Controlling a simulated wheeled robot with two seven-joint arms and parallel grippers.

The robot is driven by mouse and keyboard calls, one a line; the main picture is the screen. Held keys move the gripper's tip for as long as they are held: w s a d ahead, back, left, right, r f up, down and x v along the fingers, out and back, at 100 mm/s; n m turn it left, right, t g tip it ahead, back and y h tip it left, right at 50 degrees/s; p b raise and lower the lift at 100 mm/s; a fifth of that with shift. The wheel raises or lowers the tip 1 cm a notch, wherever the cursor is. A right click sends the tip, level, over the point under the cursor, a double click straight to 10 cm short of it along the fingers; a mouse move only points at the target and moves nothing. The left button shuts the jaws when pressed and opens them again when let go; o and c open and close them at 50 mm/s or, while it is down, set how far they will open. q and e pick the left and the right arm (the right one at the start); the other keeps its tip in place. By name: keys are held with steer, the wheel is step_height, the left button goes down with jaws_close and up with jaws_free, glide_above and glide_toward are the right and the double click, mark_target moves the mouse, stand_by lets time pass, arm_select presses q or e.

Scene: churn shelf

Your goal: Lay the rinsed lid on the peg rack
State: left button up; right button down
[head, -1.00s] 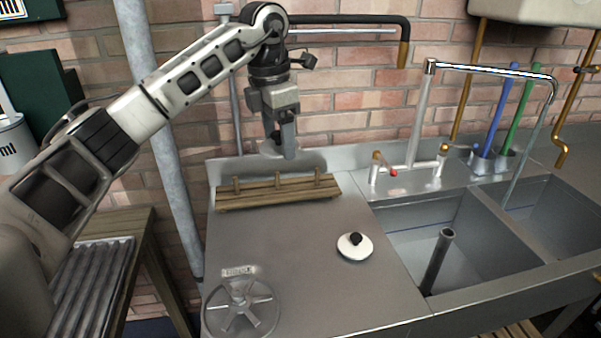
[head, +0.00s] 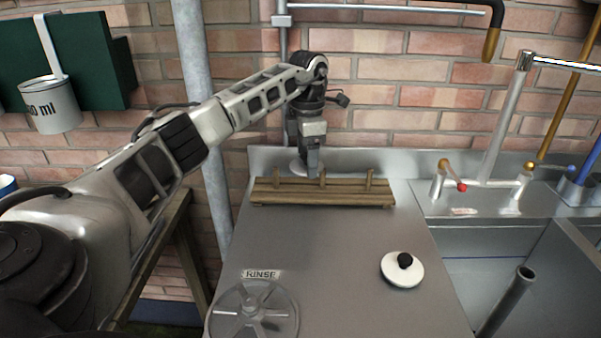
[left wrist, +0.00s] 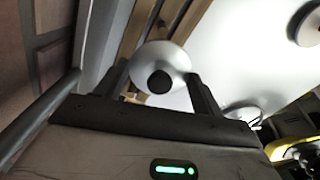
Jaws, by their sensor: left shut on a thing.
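My left gripper (head: 312,171) is shut on a white lid with a black knob (left wrist: 173,54), which shows between the fingers in the left wrist view. In the head view the gripper mostly hides this lid; a pale edge (head: 297,167) shows left of the fingers. The gripper is low over the wooden peg rack (head: 322,198), around its left and middle pegs. I cannot tell whether the lid touches the rack. A second white lid with a black knob (head: 402,270) lies on the steel counter. My right gripper is not in view.
A round spoked grate (head: 253,312) by a RINSE label (head: 261,274) is at the counter's front left. The sink basin (head: 500,262) with a standing pipe (head: 507,300) and taps (head: 462,187) is at the right. The brick wall is close behind the rack. The counter middle is clear.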

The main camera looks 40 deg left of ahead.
mark_target(301, 161)
arm_select(q)
steer(key=shift+w+a+f, duration=0.15)
steer(key=shift+a+f, duration=0.9)
steer(key=shift+f, duration=0.2)
steer(key=shift+a+f+p, duration=0.1)
steer(key=shift+f+p, duration=0.2)
steer(key=shift+f, duration=1.4)
steer(key=shift+f, duration=0.15)
steer(key=o, duration=1)
step_height(301, 161, up, 12)
steer(key=shift+r, duration=0.2)
